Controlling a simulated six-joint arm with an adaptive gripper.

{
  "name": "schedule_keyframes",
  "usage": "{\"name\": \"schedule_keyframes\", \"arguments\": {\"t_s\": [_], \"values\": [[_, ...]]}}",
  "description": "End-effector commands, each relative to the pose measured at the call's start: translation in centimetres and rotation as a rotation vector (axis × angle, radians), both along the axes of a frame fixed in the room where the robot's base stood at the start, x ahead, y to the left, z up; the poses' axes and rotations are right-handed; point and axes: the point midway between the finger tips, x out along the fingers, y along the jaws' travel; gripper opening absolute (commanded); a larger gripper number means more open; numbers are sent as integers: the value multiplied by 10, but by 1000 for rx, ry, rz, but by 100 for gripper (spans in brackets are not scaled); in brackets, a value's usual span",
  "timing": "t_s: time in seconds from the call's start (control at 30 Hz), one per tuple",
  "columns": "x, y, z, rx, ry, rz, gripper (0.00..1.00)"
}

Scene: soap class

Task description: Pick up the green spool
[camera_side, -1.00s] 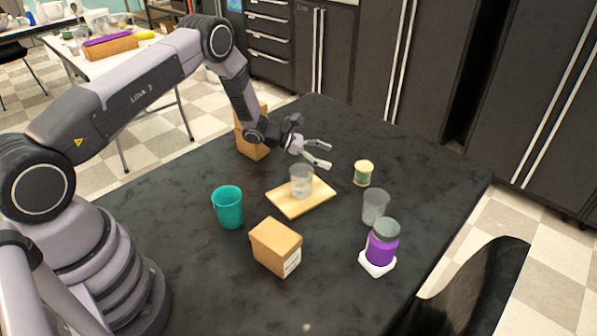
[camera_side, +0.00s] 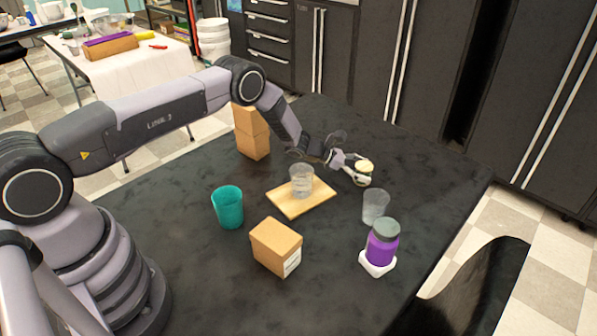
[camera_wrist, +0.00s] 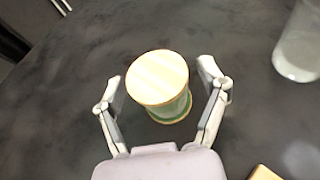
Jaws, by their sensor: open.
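The green spool (camera_wrist: 177,108) stands upright on the dark table, with a pale wooden top. In the wrist view it lies between my gripper's two open fingers (camera_wrist: 160,88), with a gap on each side. In the side view my gripper (camera_side: 360,172) is low at the spool (camera_side: 365,164), whose lower part is mostly hidden behind the fingers. I cannot tell from the side view whether a finger touches it.
A clear glass (camera_side: 302,181) stands on a wooden board (camera_side: 290,208) beside my gripper. Another clear glass (camera_side: 375,207) and a purple jar (camera_side: 382,244) on a white base stand nearer the front. A teal cup (camera_side: 228,207) and cardboard boxes (camera_side: 276,247) stand left.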

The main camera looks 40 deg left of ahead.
Motion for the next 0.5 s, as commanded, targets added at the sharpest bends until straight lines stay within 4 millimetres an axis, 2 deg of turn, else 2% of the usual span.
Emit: {"name": "schedule_keyframes", "arguments": {"t_s": [0.1, 0.5], "values": [[0, 0, 0, 0, 0, 0, 71], [0, 0, 0, 1, 1, 0, 19]]}}
